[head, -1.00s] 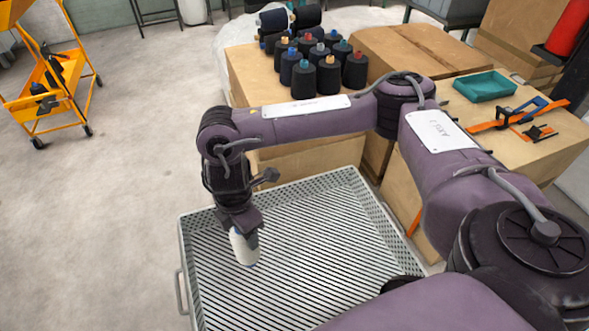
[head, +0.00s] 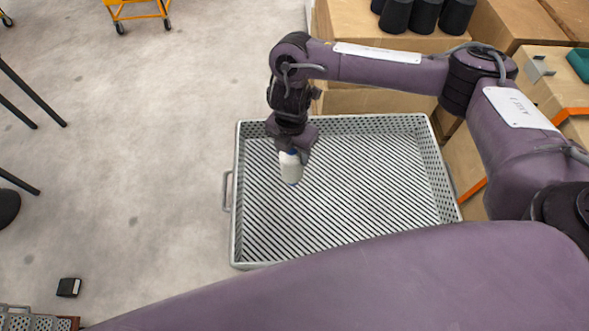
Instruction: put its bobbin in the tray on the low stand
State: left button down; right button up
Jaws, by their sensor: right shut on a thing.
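A white bobbin (head: 291,168) with a blue top is held upright in my right gripper (head: 291,153), which is shut on it. The bobbin is inside the outline of the grey slatted tray (head: 345,240), near its far left part. I cannot tell whether its base touches the tray floor. The rest of the tray floor that I can see is empty. The stand under the tray is hidden. My left gripper is not in view.
Cardboard boxes (head: 350,100) stand behind the tray, with dark cones (head: 425,14) on top. An orange trolley (head: 140,12) is at the top left. Dark legs (head: 32,90) show at the left edge. A small black item (head: 69,287) lies on the open floor.

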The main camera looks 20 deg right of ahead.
aim_at(292, 173)
notch_tip(292, 173, down, 7)
jog(key=shift+f+b, duration=0.1)
jog(key=shift+b, duration=1.05)
jog(key=shift+f+b, duration=0.9)
jog(key=shift+f, duration=0.9)
jog(key=shift+f, duration=0.15)
jog(key=o, duration=1.5)
notch_tip(292, 173, up, 12)
jog(key=p, duration=0.4)
jog(key=shift+w+f, duration=0.1)
jog(key=shift+f, duration=0.05)
jog(key=shift+r+p, duration=0.3)
jog(key=shift+r, duration=0.05)
